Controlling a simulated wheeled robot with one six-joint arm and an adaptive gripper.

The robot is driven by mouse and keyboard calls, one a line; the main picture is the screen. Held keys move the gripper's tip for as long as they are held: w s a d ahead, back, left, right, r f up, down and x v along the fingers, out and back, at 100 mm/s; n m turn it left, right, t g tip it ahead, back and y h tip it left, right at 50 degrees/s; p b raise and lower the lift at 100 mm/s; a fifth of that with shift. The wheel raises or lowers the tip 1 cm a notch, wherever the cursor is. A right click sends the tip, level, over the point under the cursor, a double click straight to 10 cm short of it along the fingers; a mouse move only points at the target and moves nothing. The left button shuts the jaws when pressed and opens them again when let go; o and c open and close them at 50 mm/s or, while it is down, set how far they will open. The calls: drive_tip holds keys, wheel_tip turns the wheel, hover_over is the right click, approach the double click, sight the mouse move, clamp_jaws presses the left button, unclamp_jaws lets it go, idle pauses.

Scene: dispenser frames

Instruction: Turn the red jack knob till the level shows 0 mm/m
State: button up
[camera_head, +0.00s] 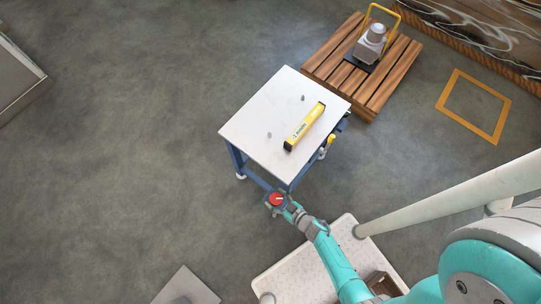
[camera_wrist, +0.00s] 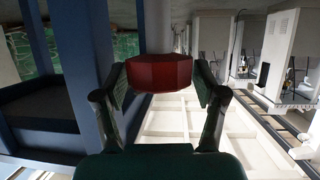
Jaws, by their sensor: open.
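The red jack knob (camera_head: 276,199) is at the near lower corner of a small table (camera_head: 255,118) with a white top and blue frame. In the wrist view the knob (camera_wrist: 160,73) is a faceted red block between my fingers. My gripper (camera_wrist: 158,88) is open, with one finger on each side of the knob. I cannot tell whether the pads touch it. In the head view my gripper (camera_head: 281,204) reaches the knob from the lower right. The yellow level (camera_head: 305,127) lies on the table top. Its reading is too small to make out.
A wooden pallet (camera_head: 393,72) with a grey machine (camera_head: 370,44) stands behind the table. A yellow floor frame (camera_head: 458,122) lies to the right. Two small grey objects lie on the table top. A blue table leg (camera_wrist: 82,70) is close left of my gripper. The floor at left is mostly clear.

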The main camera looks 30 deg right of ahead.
drive_tip(key=c, duration=0.9)
drive_tip(key=shift+w, duration=0.1)
drive_tip(key=shift+w+r+n+y, duration=0.1)
drive_tip(key=shift+n+y, duration=0.3)
drive_tip(key=shift+y, duration=0.1)
drive_tip(key=shift+n+g+y, duration=0.5)
drive_tip(key=shift+n+y, duration=0.6)
drive_tip(key=shift+y, duration=0.1)
